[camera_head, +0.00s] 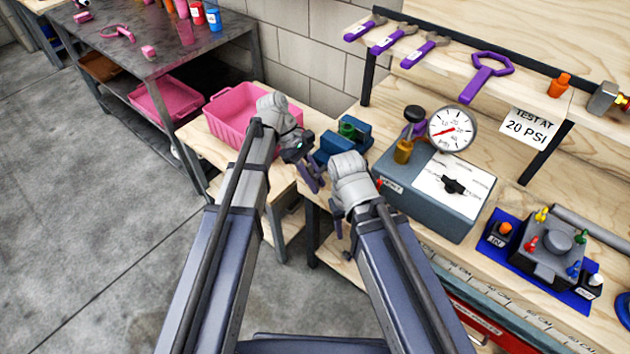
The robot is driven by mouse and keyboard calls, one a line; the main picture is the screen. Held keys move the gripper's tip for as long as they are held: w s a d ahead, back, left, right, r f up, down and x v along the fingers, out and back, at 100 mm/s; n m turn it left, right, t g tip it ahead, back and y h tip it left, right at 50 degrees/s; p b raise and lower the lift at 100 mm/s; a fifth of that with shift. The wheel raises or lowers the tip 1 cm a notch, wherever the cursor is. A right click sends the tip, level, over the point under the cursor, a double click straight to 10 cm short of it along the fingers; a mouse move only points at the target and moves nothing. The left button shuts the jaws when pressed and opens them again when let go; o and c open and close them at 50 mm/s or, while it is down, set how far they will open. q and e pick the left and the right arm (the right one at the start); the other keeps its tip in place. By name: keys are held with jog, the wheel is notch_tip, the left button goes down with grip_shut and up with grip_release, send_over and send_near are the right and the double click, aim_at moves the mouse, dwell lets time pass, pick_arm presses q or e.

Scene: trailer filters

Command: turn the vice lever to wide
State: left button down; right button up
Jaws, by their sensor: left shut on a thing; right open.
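The blue vice (337,147) sits on the wooden bench in the middle of the view, with a green round part (348,129) between its jaws. My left gripper (313,179) is at the vice's near left side, pointing down. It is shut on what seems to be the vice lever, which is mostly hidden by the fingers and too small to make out. Which setting the lever stands at cannot be told. My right gripper (338,227) is open in front of the bench edge, below and right of the vice, largely hidden by its own wrist.
A pink bin (232,112) stands left of the vice. A grey test box (420,201) with a pressure gauge (452,129) stands close on the right. Purple tools (424,48) lie on the shelf behind. Open floor lies to the left.

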aim_at(309, 170)
pick_arm(q)
jog(key=c, duration=0.8)
grip_release()
jog(key=shift+o, duration=0.2)
jog(key=shift+r, duration=0.1)
jog(key=p+v, duration=0.6)
jog(key=v, duration=0.1)
jog(key=shift+w+a+r, duration=0.1)
jog(key=shift+a+r, duration=0.1)
jog(key=shift+r, duration=0.1)
jog(key=shift+f, duration=0.1)
